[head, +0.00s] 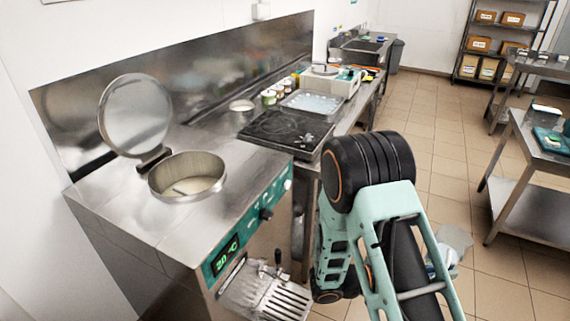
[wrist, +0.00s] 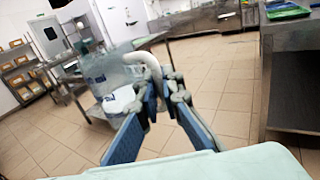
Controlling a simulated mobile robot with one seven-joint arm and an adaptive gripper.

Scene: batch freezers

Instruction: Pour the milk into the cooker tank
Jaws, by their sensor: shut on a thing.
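The cooker tank (head: 160,188) is a round opening in the steel machine at the left of the head view. Its round lid (head: 135,112) stands raised behind it, and the inside looks cream-coloured with a dark part in it. My gripper (wrist: 162,92) is shut on the pale handle (wrist: 150,62) of a clear jug (wrist: 106,72) with a white and blue patch. The milk level in the jug cannot be told. In the head view the jug (head: 456,242) shows only partly, low at the right behind my arm, well apart from the tank and over the floor.
The cooker's front has a green panel (head: 226,258) reading about 20 °C and a grated spout ledge (head: 266,293). A counter with a black tray (head: 286,132), jars and a white scale adjoins it. Steel tables (head: 535,190) stand at right. Tiled floor between is clear.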

